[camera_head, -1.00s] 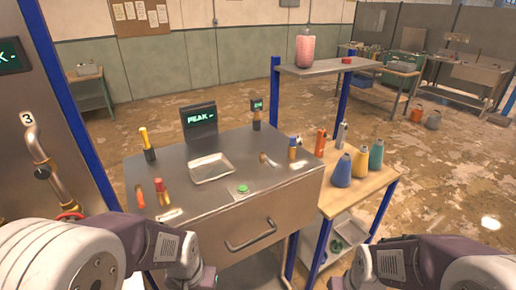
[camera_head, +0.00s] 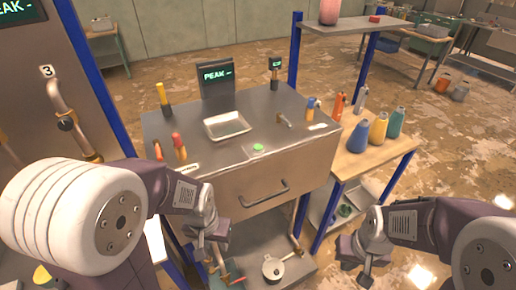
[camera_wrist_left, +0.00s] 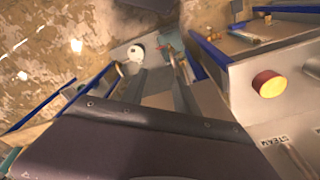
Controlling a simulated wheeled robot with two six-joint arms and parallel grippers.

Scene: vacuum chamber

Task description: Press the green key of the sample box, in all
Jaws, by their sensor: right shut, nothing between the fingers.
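The sample box is a grey metal cabinet (camera_head: 225,185) with a sloped top and a front drawer handle. Its green key (camera_head: 258,148) is a small round button on a pale plate near the top's front edge; nothing covers it. My left gripper (camera_head: 210,260) is in front of the cabinet, below and left of the key, pointing down and empty. Its two fingers also show apart in the left wrist view (camera_wrist_left: 160,85). My right gripper (camera_head: 364,280) is shut and empty, low at the right, well away from the key.
A shallow metal tray (camera_head: 227,126), a PEAK display (camera_head: 216,77) and several coloured handles stand on the cabinet top. Several bottles (camera_head: 378,128) stand on the wooden side table at right. A pan (camera_head: 273,268) sits on the lower shelf. A piped panel (camera_head: 65,100) is at left.

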